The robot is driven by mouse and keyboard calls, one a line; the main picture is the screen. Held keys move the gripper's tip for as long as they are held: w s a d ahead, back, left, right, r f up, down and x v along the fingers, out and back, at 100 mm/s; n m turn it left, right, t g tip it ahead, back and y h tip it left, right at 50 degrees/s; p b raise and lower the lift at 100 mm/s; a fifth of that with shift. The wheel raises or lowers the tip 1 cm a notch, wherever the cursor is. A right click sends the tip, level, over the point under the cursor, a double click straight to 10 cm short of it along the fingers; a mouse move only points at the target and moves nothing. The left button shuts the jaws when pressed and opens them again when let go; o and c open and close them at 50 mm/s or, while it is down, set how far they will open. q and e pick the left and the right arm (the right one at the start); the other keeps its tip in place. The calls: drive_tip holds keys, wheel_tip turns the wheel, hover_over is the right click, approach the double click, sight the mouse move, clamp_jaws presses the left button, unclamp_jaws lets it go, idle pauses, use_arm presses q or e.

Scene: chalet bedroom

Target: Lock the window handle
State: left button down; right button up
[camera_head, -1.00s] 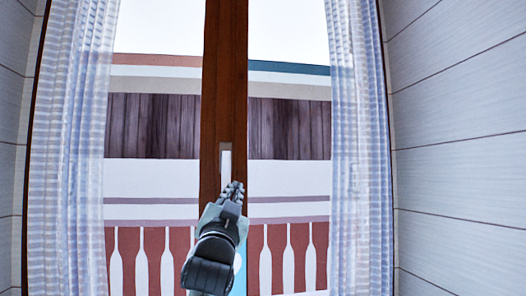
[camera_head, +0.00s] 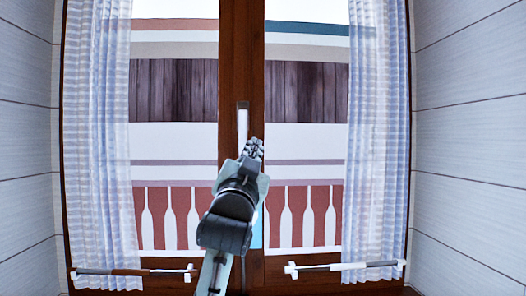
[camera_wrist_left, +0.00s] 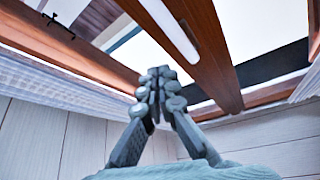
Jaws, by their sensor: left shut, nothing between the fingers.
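The window handle (camera_head: 242,124) is a pale upright bar on the brown middle post of the window. Its lower end is close to my left gripper and partly hidden by it. My left gripper (camera_head: 253,149) is shut and empty, with its fingertips just right of the handle's lower part in the head view. I cannot tell whether they touch it. My right gripper is not in view.
Sheer curtains hang at the left (camera_head: 100,130) and right (camera_head: 378,140) of the window. Two thin horizontal rods (camera_head: 135,271) (camera_head: 345,266) show low in front of it. Panelled walls (camera_head: 470,140) stand on both sides.

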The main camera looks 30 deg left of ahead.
use_arm(q)
drive_tip(key=s, duration=0.4)
drive_tip(key=shift+s+d, duration=0.15)
drive_tip(key=shift+d, duration=0.05)
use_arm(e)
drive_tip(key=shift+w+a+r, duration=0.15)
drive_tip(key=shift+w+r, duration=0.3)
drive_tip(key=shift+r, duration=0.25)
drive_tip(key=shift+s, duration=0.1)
